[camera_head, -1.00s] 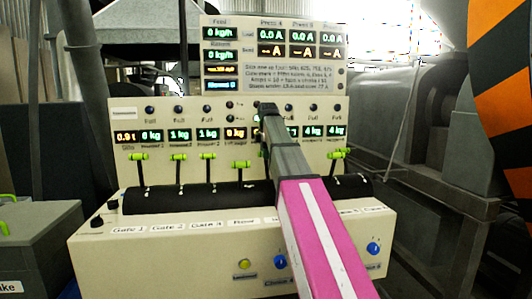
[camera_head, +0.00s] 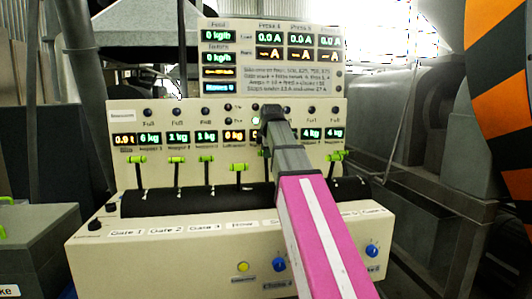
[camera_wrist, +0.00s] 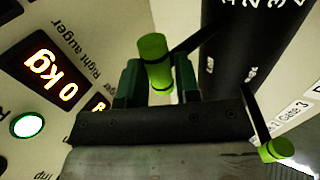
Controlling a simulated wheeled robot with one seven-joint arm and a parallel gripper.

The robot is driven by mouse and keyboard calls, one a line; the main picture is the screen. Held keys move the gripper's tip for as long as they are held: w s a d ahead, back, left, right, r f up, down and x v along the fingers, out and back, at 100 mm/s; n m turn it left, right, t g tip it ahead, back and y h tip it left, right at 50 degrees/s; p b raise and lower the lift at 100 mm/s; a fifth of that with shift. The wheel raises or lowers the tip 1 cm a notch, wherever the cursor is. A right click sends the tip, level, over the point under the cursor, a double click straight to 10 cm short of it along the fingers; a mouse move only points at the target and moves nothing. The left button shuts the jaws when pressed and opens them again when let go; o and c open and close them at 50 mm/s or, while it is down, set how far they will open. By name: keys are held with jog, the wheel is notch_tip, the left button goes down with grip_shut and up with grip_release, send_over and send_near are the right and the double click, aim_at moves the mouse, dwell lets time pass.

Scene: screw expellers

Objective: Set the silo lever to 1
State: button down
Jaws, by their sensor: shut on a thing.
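My gripper (camera_wrist: 157,72) is shut on the green handle (camera_wrist: 153,50) of a lever, with a finger on each side of it in the wrist view. The handle's dark stem runs up to the right to the black drum (camera_wrist: 232,45). In the head view my arm and gripper (camera_head: 269,112) reach over the right middle of the lever row and hide this lever. Its label and the scale beside it are too hidden or blurred to read, so I cannot tell its setting or confirm that it is the silo lever.
Several other green-handled levers stand close by, one left of my arm (camera_head: 238,167) and one right (camera_head: 337,156). A neighbouring handle (camera_wrist: 277,150) is near my gripper. A panel of displays (camera_head: 150,118) rises behind. Knobs (camera_head: 372,250) are on the front.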

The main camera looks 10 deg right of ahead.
jog(key=shift+f, duration=0.1)
jog(key=c, duration=0.9)
grip_release()
jog(key=shift+v, duration=5.45)
